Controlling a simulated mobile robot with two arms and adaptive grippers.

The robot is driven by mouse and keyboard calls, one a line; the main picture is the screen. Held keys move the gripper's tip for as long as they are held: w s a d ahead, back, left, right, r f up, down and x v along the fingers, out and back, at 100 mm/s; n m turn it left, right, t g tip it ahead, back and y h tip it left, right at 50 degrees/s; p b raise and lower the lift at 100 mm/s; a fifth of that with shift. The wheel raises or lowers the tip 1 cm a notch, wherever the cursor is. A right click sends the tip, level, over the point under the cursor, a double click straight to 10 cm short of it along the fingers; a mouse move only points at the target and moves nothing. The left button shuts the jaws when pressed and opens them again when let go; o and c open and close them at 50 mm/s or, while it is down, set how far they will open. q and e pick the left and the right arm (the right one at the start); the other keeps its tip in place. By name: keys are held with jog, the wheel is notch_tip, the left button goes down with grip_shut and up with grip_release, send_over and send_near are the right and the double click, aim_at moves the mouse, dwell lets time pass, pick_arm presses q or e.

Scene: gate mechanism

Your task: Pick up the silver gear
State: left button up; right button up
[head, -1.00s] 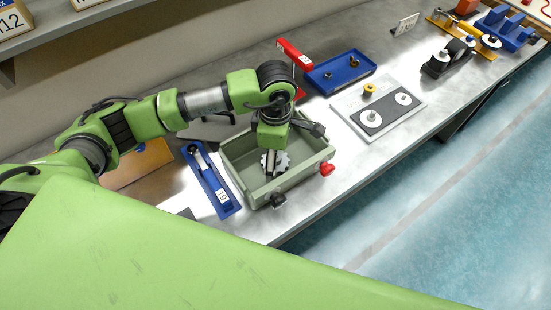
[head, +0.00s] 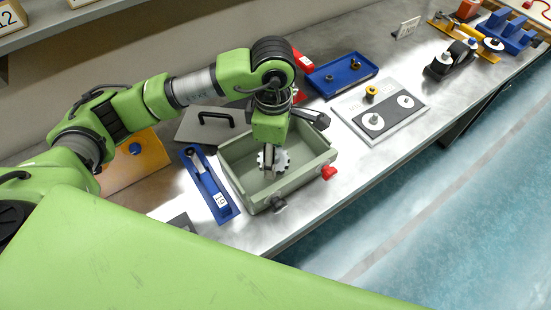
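The silver gear (head: 284,160) is a toothed disc in the grey-green bin (head: 230,177) on the bench. My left gripper (head: 270,165) points down into the bin from above, with its fingers at the gear. The fingers overlap the gear and hide part of it. I cannot tell whether they are closed on it or whether the gear is off the bin floor. My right gripper is not in view.
Red and dark knobs (head: 328,172) stick out at the bin's front. A blue tray (head: 335,85) and a grey plate with discs (head: 385,125) stand to the right.

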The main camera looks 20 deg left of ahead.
pick_arm(q)
jog(key=s+r, duration=0.2)
jog(key=r, duration=0.1)
jog(key=shift+s+d+r+b, duration=0.15)
jog(key=shift+s+b, duration=0.2)
jog(key=shift+b, duration=0.05)
jog(key=s+r, duration=0.1)
jog(key=s, duration=0.2)
jog(key=s+r+b, duration=0.1)
jog(key=s, duration=0.2)
jog(key=s+r, duration=0.2)
jog(key=shift+s+d+r+b, duration=0.1)
jog(key=shift+s+d+b, duration=0.25)
jog(key=shift+s, duration=0.05)
jog(key=shift+s+r, duration=0.1)
jog(key=shift+s, duration=0.2)
